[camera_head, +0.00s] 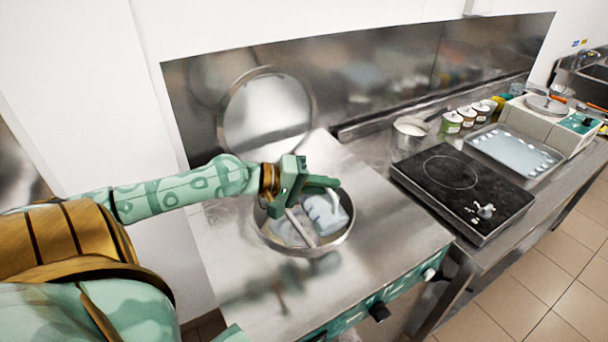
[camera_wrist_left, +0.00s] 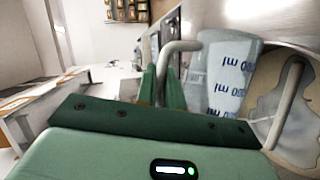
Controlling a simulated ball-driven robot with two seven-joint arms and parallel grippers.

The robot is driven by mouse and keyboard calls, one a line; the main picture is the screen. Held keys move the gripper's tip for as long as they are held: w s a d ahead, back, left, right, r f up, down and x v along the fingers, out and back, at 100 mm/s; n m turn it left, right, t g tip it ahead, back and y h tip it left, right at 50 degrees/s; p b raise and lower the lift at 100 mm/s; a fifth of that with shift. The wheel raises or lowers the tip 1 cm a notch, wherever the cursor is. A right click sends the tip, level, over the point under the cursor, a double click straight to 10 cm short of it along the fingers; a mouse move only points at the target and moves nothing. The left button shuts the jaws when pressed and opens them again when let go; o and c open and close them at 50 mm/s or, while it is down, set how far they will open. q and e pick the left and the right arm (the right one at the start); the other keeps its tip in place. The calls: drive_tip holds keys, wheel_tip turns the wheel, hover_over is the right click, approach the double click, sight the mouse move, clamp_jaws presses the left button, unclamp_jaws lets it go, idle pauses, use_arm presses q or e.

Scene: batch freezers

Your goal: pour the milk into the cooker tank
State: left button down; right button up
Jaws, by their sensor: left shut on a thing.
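The cooker tank (camera_head: 341,239) is a round steel opening in the counter, with its round lid (camera_head: 265,112) standing open behind it. My left gripper (camera_head: 316,186) is over the tank and shut on a pale translucent jug (camera_head: 328,213), which hangs tilted at the tank's mouth. In the left wrist view the jug (camera_wrist_left: 228,75) shows blue "ml" markings beside the fingers (camera_wrist_left: 162,88). A grey bar crosses the tank's opening. I cannot tell how much milk is in the jug or in the tank. My right gripper is not in view.
To the right are a black hob (camera_head: 455,185), a steel pot (camera_head: 411,134), several small tins (camera_head: 467,115), a metal tray (camera_head: 513,152) and a white appliance (camera_head: 548,121). The steel counter (camera_head: 395,225) right of the tank is clear.

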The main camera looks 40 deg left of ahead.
use_arm(q)
drive_tip(key=shift+w+a+f+n+b, duration=0.2)
drive_tip(key=shift+a+n+b, duration=0.1)
drive_tip(key=shift+a+b, duration=0.45)
drive_tip(key=shift+h, duration=0.3)
drive_tip(key=shift+b, duration=0.4)
drive_tip(key=shift+w+a+f+n+h+b, duration=0.15)
drive_tip(key=shift+a+f+n+h+b, duration=0.2)
drive_tip(key=shift+a+n+b, duration=0.25)
drive_tip(key=shift+w+a+r, duration=0.1)
drive_tip(key=shift+a, duration=0.05)
